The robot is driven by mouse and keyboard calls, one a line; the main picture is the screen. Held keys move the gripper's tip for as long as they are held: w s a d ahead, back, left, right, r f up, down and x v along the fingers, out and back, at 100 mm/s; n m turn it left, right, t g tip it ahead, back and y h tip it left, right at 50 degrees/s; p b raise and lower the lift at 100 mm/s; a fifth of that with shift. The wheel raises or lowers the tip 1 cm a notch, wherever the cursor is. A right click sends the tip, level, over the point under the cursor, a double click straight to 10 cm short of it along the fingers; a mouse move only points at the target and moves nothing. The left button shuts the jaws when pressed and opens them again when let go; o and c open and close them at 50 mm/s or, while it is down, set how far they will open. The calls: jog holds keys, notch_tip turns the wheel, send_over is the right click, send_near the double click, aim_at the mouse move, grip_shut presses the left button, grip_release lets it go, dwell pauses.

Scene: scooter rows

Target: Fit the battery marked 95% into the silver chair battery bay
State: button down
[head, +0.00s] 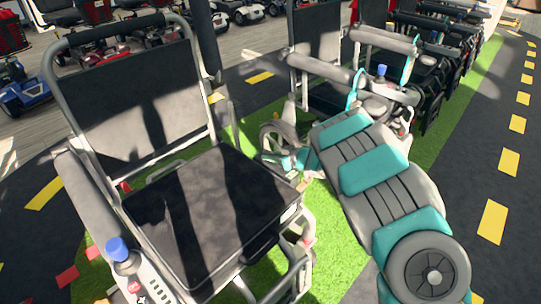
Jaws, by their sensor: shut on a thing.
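The silver-framed chair (217,120) fills the left half, with a black back and a black seat (205,205). Its joystick with a blue knob (118,248) is at the lower left. My grey and teal arm comes in from the lower right. My gripper (291,163) is small and partly hidden at the arm's far end, just right of the seat's edge. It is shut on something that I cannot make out. I see no battery with a readable 95% mark. I cannot pick out the battery bay; the area under the seat is partly hidden.
More chairs (318,38) stand in a row behind and to the right on a green strip (455,110). Scooters, one of them blue (22,90), stand at the back left. The dark lane with yellow dashes (493,221) at the right is clear.

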aim_at(271, 167)
jog(key=shift+f+b, duration=0.4)
jog(key=shift+f, duration=1.15)
jog(key=shift+s+d+f+b, duration=0.1)
jog(key=shift+s+f+b, duration=0.2)
jog(key=shift+f, duration=0.35)
jog(key=shift+s+d+f+b, duration=0.1)
jog(key=shift+s+f+b, duration=0.15)
jog(key=shift+f, duration=0.4)
jog(key=shift+w+a+r+p, duration=0.15)
jog(key=shift+r+p, duration=0.35)
jog(key=shift+p, duration=0.65)
jog(key=shift+w+r+p, duration=0.15)
jog(key=shift+w+r, duration=0.1)
jog(key=shift+r, duration=1)
jog(key=shift+w+r+p, duration=0.15)
jog(key=shift+w+r, duration=0.05)
jog(key=shift+r, duration=1)
